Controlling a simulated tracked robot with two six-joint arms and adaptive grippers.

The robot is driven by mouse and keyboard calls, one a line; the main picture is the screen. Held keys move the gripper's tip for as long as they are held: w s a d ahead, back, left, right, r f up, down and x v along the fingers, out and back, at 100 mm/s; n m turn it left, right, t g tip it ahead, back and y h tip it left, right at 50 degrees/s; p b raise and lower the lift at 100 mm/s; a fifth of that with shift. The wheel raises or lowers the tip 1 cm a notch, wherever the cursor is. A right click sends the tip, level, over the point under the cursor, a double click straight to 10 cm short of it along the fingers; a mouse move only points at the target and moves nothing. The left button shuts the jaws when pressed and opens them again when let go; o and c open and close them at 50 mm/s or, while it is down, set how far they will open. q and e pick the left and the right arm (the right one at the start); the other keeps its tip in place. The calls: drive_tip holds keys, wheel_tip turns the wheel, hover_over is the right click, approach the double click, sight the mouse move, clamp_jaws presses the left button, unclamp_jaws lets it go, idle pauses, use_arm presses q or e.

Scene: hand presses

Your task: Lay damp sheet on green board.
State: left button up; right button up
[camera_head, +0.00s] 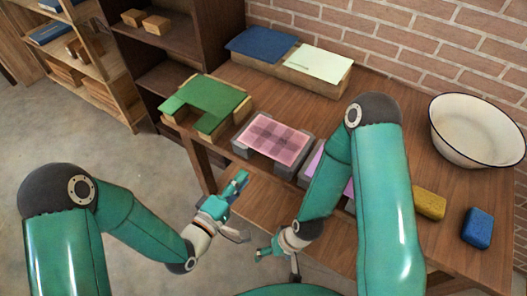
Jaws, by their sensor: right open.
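The green board (190,92) lies on a wooden stand at the table's left end. A pale green-white sheet (322,61) lies flat on a wooden stand at the back; I cannot tell whether it is damp. A pink checked sheet (272,138) lies on a grey block at the front edge. Another pinkish sheet (313,160) beside it is mostly hidden by my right arm. My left gripper (238,205) is in front of the table edge, below the pink checked sheet, with its jaw state unclear. My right gripper (268,250) is open, lower and clear of the sheets.
A blue board (262,44) lies beside the pale sheet. A white enamel basin (480,125) stands at the table's right back. A yellow sponge (430,204) and a blue sponge (477,228) lie near the front right. A wooden shelf (160,40) stands behind the table's left end.

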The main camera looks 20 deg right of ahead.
use_arm(q)
drive_tip(key=p, duration=0.2)
approach(269, 145)
drive_tip(key=x, duration=0.3)
drive_tip(key=shift+w+d+f+b, duration=0.45)
drive_tip(key=shift+w+d+b, duration=0.1)
drive_tip(key=shift+w+d, duration=0.25)
drive_tip(key=shift+w+d+r+b, duration=0.1)
drive_tip(key=shift+w+d+b, duration=0.3)
drive_tip(key=shift+d, duration=0.2)
drive_tip(key=shift+c, duration=0.2)
clamp_jaws()
